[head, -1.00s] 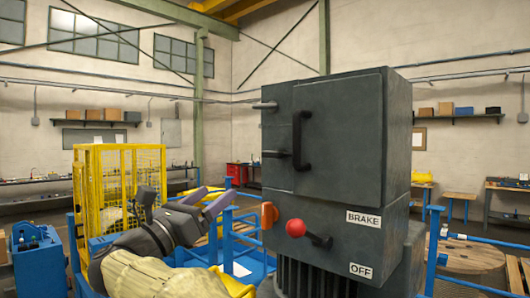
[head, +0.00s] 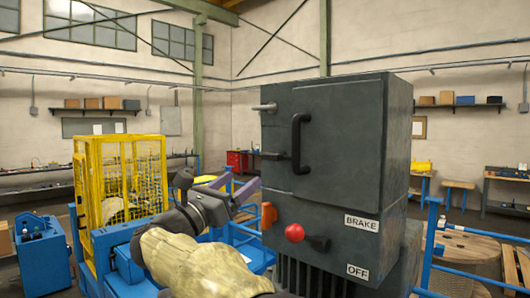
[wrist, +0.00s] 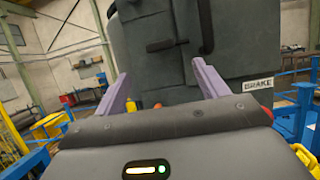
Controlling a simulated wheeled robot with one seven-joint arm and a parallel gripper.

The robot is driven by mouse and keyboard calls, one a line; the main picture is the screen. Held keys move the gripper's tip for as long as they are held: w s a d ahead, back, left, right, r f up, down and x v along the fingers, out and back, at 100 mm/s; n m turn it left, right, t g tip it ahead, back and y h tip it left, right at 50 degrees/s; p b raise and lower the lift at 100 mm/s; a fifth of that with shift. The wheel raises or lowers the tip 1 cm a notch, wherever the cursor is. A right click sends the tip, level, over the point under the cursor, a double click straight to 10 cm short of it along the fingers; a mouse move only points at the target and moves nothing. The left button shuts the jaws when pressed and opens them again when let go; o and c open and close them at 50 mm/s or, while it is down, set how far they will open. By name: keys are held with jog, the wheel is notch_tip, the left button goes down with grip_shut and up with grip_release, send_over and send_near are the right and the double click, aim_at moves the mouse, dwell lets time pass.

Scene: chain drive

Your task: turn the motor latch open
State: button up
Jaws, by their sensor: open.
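The dark grey motor cabinet (head: 350,130) stands upright in front of me, its door closed against the front. A short dark bar, which looks like the latch (head: 273,156), lies level at the door's left edge; it also shows in the wrist view (wrist: 160,45), above the space between my fingers. A black upright handle (head: 300,143) is on the door. My gripper (head: 250,196) is open and empty, its two purple fingers pointing at the cabinet's left front, lower than the bar and apart from it. Both fingers show in the wrist view (wrist: 160,78).
An orange piece (head: 268,215) and a red-knobbed brake lever (head: 294,232) stick out below the door, close to my fingers. A light grey pin (head: 265,107) is above the bar. A yellow cage (head: 120,180) and blue rails stand left; a wooden reel (head: 470,255) stands right.

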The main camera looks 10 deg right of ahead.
aim_at(268, 159)
jog(key=p+x, duration=0.5)
jog(key=x, duration=0.4)
jog(key=shift+r, duration=0.2)
jog(key=shift+w+d+p, duration=0.3)
jog(key=shift+d+p, duration=0.1)
jog(key=shift+d, duration=0.05)
jog(key=c, duration=1)
